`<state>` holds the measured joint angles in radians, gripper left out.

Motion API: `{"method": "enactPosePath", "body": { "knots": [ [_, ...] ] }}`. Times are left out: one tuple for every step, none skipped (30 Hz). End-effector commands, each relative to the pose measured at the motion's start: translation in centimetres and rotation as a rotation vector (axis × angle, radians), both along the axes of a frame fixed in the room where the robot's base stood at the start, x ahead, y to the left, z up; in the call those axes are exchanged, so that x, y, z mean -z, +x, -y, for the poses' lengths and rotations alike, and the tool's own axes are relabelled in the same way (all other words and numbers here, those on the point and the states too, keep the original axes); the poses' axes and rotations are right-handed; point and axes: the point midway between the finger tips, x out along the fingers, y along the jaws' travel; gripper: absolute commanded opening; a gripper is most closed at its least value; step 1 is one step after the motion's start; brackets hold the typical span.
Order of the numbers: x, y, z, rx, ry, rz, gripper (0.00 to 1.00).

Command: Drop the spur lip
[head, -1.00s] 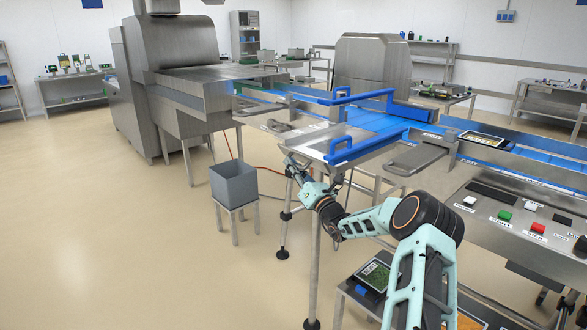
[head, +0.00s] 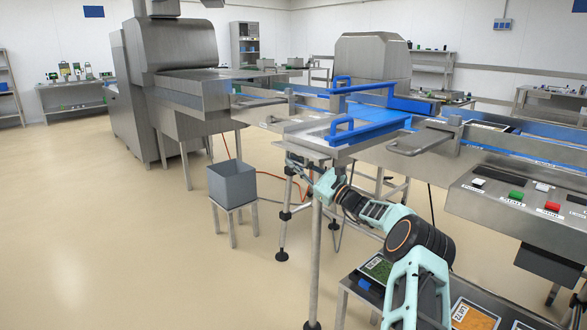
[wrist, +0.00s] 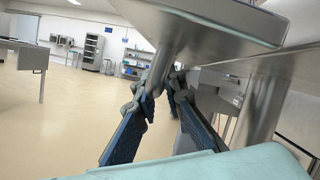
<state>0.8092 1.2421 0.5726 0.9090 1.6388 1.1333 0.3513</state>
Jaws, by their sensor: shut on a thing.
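The spur lip appears to be the steel plate (head: 303,140) at the near end of the blue-railed spur. It looks roughly level. My gripper (head: 292,160) is under its left near edge. In the wrist view, the underside of a steel plate (wrist: 225,22) fills the top, with a round steel bar (wrist: 165,50) coming down from it. My gripper's dark fingers (wrist: 162,92) stand on either side of the bar's lower end and are shut on it. The exact contact is partly hidden.
A grey bin (head: 232,182) on a small stool stands left of the spur, with open floor around it. Steel legs (head: 316,250) stand close beside my arm. A control panel (head: 515,200) with buttons is at right. A low shelf with packs (head: 378,268) is below.

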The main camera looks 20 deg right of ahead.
Motion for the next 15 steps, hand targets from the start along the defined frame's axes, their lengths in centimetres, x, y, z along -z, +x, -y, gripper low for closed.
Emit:
{"method": "enactPosePath", "body": {
  "knots": [
    [0.46,0.05,0.08,0.000,-0.024,0.009,0.00],
    [0.47,0.07,0.15,0.000,-0.036,0.014,0.00],
    [0.53,0.08,0.17,-0.001,-0.052,0.019,0.00],
    [0.57,0.09,0.21,0.000,-0.062,0.022,0.00],
    [0.56,0.11,0.27,0.000,-0.071,0.026,0.00],
    [0.59,0.12,0.31,0.000,-0.081,0.030,0.00],
    [0.60,0.13,0.32,0.000,-0.088,0.032,0.00],
    [0.62,0.13,0.34,0.000,-0.095,0.034,0.00],
    [0.60,0.15,0.38,-0.001,-0.103,0.037,0.00],
    [0.59,0.15,0.41,0.000,-0.106,0.038,0.00],
    [0.58,0.15,0.42,0.000,-0.109,0.040,0.00],
    [0.59,0.16,0.43,-0.001,-0.113,0.041,0.00],
    [0.57,0.16,0.44,0.000,-0.114,0.042,0.00],
    [0.57,0.16,0.45,-0.001,-0.116,0.042,0.00],
    [0.56,0.16,0.45,0.000,-0.116,0.042,0.00]
  ]
}}
